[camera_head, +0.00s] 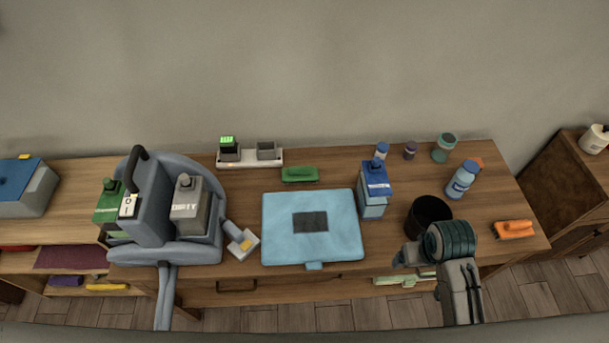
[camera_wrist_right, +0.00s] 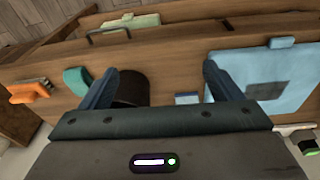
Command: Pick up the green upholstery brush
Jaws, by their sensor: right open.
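The green upholstery brush (camera_head: 300,174) lies on the wooden worktop behind the light blue mat, below the white charger strip, in the head view. I cannot make it out in the right wrist view. My right gripper (camera_head: 402,256) is over the front edge of the worktop, beside the dark cup, well to the right of and nearer than the brush. In the right wrist view its two fingers (camera_wrist_right: 160,84) are spread apart with nothing held between them. My left gripper is not in view.
The light blue mat (camera_head: 280,240) fills the middle of the worktop. A blue-capped bottle (camera_head: 373,207) and a dark cup (camera_head: 428,213) stand right of it. A grey cleaning machine (camera_head: 153,205) stands left. An orange brush (camera_head: 515,229) lies at the right end.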

